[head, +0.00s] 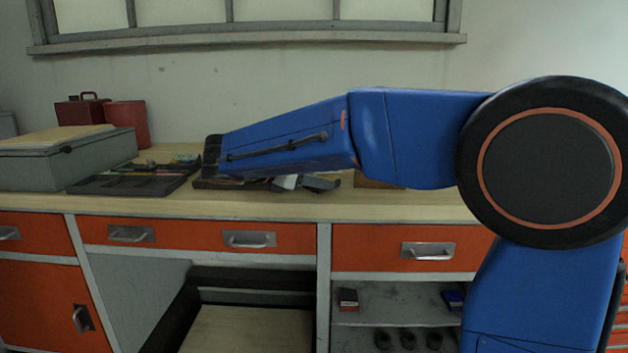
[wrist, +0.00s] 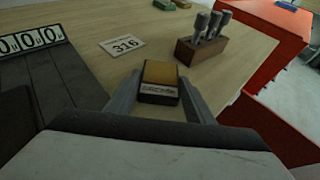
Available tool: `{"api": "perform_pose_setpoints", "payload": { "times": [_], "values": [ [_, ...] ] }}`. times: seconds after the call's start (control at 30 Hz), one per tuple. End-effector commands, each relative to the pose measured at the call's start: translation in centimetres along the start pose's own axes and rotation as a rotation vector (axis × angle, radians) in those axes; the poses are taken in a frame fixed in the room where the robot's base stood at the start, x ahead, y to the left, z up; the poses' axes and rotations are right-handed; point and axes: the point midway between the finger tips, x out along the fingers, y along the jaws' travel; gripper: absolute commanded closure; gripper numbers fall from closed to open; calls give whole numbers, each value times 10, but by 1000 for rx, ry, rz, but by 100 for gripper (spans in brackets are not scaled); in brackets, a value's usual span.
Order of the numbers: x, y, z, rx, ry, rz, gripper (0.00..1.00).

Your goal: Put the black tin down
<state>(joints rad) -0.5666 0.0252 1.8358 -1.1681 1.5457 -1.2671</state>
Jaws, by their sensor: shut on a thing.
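In the wrist view, a small black tin (wrist: 158,97) with a tan-gold top and a pale label on its near side sits between the two grey fingers of my gripper (wrist: 157,84). The gripper is shut on it, one finger on each side. The tin is over or on the wooden bench top; I cannot tell if its underside touches. In the head view, my blue arm reaches left over the bench and hides the tin.
A wooden block with several grey tools (wrist: 203,40) stands beyond the tin, right. A white card reading 316 (wrist: 122,44) lies beyond, left. A dark case with number dials (wrist: 50,75) is at left. The bench edge drops off at right beside a red cabinet (wrist: 270,30).

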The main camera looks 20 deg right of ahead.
Motion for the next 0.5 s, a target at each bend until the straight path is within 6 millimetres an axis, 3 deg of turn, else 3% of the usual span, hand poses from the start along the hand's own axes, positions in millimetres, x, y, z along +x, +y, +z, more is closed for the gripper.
{"api": "perform_pose_setpoints", "payload": {
  "times": [0.03, 0.1, 0.5],
  "values": [
    [0, 0, -1, 0, 0, 0, 49],
    [0, 0, -1, 0, 0, 0, 33],
    [-3, 0, 3, 1, 0, 1, 33]
  ]
}}
